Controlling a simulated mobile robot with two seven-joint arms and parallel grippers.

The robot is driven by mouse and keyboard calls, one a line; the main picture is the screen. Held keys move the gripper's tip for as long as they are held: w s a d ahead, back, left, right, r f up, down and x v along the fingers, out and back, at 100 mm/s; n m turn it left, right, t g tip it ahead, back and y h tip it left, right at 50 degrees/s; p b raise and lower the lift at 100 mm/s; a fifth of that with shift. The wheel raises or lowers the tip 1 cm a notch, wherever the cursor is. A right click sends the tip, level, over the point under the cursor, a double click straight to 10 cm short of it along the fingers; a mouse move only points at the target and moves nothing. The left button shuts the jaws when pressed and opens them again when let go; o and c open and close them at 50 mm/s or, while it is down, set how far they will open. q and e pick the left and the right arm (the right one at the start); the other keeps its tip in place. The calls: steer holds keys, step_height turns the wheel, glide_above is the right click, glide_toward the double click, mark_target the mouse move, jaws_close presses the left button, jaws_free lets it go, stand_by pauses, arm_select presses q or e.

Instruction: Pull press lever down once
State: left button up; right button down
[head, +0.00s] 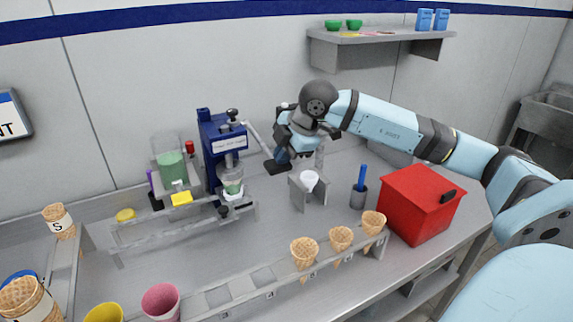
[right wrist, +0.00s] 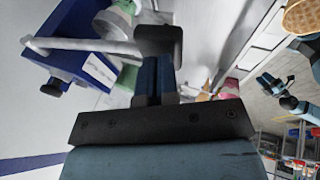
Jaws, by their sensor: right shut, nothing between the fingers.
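The blue press (head: 222,145) stands against the wall, left of centre in the head view. It also shows at the upper left of the right wrist view (right wrist: 75,75). Its grey lever (head: 256,139) slants down to the right from the press top. The lever shows as a pale bar in the wrist view (right wrist: 85,46). My right gripper (head: 281,160) is shut and empty, pointing down at the lever's outer end. A dark block there overlaps the fingertips, so I cannot tell whether they touch the lever. My left gripper is not in view.
A white cup on a metal stand (head: 309,181), a dark holder with a blue-handled tool (head: 358,196) and a red box (head: 418,203) stand to the right. Several cones sit in the front rack (head: 265,277). A green-filled container (head: 170,165) stands left of the press.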

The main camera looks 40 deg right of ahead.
mark_target(288, 171)
steer(key=shift+t, duration=0.8)
step_height(288, 171, down, 4)
steer(key=b, duration=0.5)
steer(key=shift+w+f+b, duration=0.15)
steer(key=shift+f+b, duration=0.1)
steer(key=shift+b, duration=0.05)
steer(key=b, duration=0.2)
steer(key=f+t+b, duration=0.1)
steer(key=b, duration=0.1)
steer(key=shift+w+f+h, duration=0.2)
steer(key=shift+f+h, duration=0.1)
steer(key=shift+w+d+f+n+t+b, duration=0.1)
steer(key=shift+f+n+t+b, duration=0.2)
steer(key=shift+b, duration=0.5)
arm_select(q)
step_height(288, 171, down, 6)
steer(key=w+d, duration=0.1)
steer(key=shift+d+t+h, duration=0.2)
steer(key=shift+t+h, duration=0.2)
arm_select(e)
steer(key=shift+r, duration=0.1)
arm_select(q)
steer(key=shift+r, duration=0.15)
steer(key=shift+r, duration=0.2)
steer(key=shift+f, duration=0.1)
